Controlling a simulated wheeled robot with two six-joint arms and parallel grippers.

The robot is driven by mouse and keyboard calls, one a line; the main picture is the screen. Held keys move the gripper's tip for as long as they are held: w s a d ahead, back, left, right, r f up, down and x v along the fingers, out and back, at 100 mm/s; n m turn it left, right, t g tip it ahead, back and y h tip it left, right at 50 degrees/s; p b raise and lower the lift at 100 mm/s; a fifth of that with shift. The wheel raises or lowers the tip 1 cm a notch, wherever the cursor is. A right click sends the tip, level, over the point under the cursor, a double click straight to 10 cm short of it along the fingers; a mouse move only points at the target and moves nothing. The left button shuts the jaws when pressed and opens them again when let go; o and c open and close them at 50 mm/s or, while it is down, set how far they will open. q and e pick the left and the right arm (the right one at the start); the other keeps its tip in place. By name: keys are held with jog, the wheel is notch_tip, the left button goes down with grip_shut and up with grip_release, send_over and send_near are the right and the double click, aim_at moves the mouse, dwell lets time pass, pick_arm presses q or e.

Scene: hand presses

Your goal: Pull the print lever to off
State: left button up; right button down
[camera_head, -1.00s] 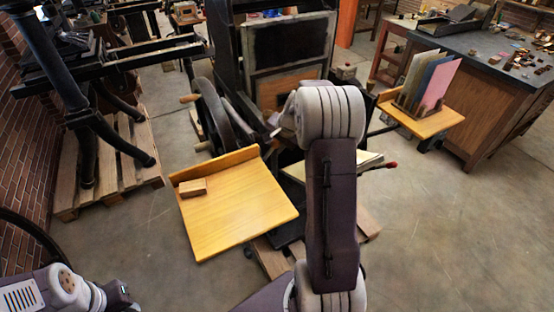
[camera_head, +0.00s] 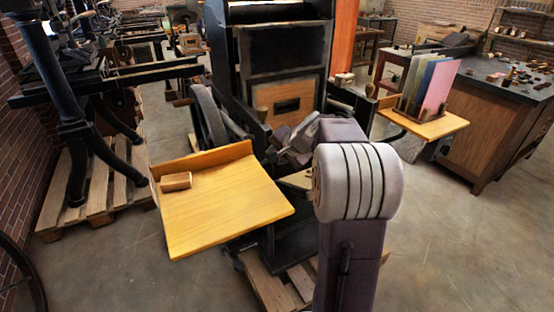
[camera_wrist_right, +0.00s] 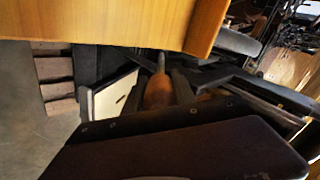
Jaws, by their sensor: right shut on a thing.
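The black hand press (camera_head: 285,45) stands in front of me. In the right wrist view, a brown wooden handle (camera_wrist_right: 158,93), which looks like the print lever's grip, sits between the dark fingers of my right gripper (camera_wrist_right: 160,88). The gripper is shut on it. A narrow grey shank shows beyond the handle. In the head view, my right gripper (camera_head: 280,146) is at the press, behind the yellow board; its fingertips and the held handle are hard to make out there. My left gripper is not in view.
A yellow wooden board (camera_head: 225,208) with a small wooden block (camera_head: 176,181) juts out at the left. A smaller board (camera_head: 440,127) with coloured sheets (camera_head: 438,85) is at the right. A wooden cabinet (camera_head: 495,125) stands behind it. Floor at the right is clear.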

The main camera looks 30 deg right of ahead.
jog(key=shift+s+a+f, duration=0.1)
jog(key=shift+s+f, duration=0.05)
jog(key=shift+f, duration=0.2)
jog(key=c, duration=1)
grip_release()
jog(key=shift+r, duration=0.1)
jog(key=shift+s+r, duration=0.1)
jog(key=shift+r, duration=0.1)
jog(key=p+v, duration=0.1)
jog(key=v, duration=0.7)
jog(key=shift+s+r, duration=0.2)
jog(key=shift+s, duration=0.05)
